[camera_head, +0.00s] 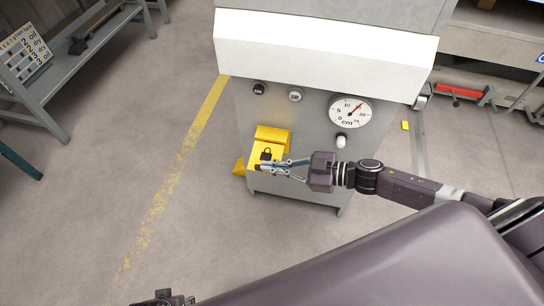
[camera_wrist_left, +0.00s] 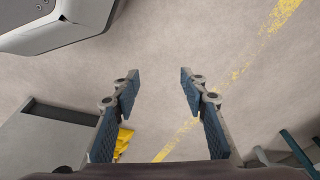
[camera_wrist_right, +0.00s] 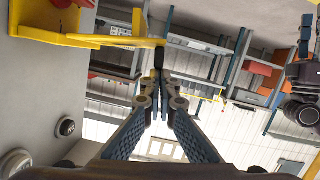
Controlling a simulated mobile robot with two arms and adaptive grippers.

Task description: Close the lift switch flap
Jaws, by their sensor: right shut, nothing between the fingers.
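The yellow lift switch flap (camera_head: 265,157) bears a dark padlock mark and juts out from the yellow switch box (camera_head: 272,134) low on the machine front; it stands open. In the right wrist view the flap (camera_wrist_right: 115,42) shows nearly edge-on, with part of a red piece at the box (camera_wrist_right: 35,18). My right gripper (camera_head: 261,167) is shut and empty, its fingertips at the flap's outer end. In the right wrist view its tips (camera_wrist_right: 160,78) are close to the flap's edge; contact is unclear. My left gripper (camera_wrist_left: 155,78) is open and empty over the floor.
A grey bench (camera_head: 85,45) stands at left. The floor (camera_head: 185,200) left of the machine is clear, with a worn yellow line.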

